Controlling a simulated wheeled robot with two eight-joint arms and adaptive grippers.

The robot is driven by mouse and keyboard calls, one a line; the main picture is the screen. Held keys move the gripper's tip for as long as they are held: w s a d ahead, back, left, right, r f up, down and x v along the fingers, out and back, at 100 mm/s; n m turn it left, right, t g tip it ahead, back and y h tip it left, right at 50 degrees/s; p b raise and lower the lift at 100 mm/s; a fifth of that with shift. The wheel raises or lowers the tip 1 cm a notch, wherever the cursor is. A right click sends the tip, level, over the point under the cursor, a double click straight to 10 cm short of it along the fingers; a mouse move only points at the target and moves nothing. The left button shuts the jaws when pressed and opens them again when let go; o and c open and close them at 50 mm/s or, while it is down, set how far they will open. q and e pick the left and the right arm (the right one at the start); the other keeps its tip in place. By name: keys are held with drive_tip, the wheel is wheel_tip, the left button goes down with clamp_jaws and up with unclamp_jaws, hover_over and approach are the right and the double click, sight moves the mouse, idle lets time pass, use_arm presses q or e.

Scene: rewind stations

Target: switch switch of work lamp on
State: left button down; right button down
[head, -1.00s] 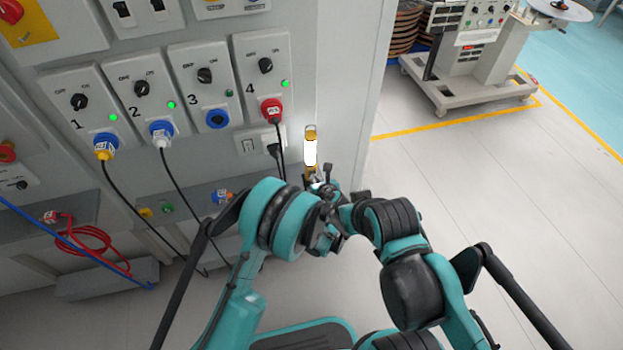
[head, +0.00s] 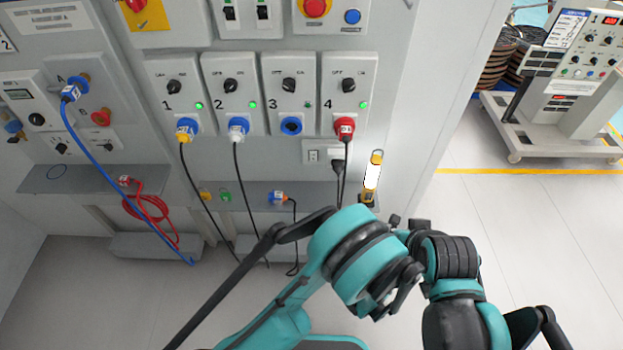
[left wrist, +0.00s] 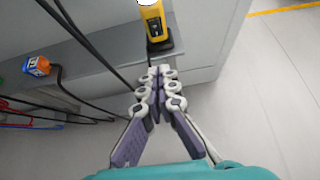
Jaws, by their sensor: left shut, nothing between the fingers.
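The work lamp (head: 372,178) is a slim yellow stick with a bright white tube. It stands upright at the right end of the grey shelf below the panels. In the left wrist view the lamp's yellow lower body (left wrist: 153,24) and black base are at the top, and its upper part is cut off. My right gripper cannot be made out.
Numbered socket panels with a red plug (head: 344,128) are above. An orange-and-blue plug (left wrist: 37,66) lies on the shelf.

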use_arm(q)
drive_tip(key=w+a+r+n+g+p, duration=0.1)
drive_tip(key=a+r+n+p, duration=0.2)
drive_tip(key=a+r+n, duration=1.4)
drive_tip(key=shift+w+a+r+g, duration=0.35)
drive_tip(key=shift+a+r, duration=0.45)
drive_tip(key=shift+a, duration=0.75)
drive_tip(key=shift+s+a, duration=0.1)
drive_tip(key=shift+s, duration=0.05)
drive_tip(key=s+a+r+n+g, duration=0.1)
drive_tip(key=s+a+r+n, duration=0.2)
drive_tip(key=s+a+n, duration=0.5)
drive_tip(key=s+a+r+n+g, duration=0.1)
drive_tip(key=s+a+r+n, duration=0.3)
drive_tip(key=s+a+n, duration=0.3)
drive_tip(key=s+n, duration=0.1)
drive_tip(key=n, duration=0.2)
drive_tip(key=shift+s+a+n, duration=0.3)
drive_tip(key=shift+s+a, duration=0.05)
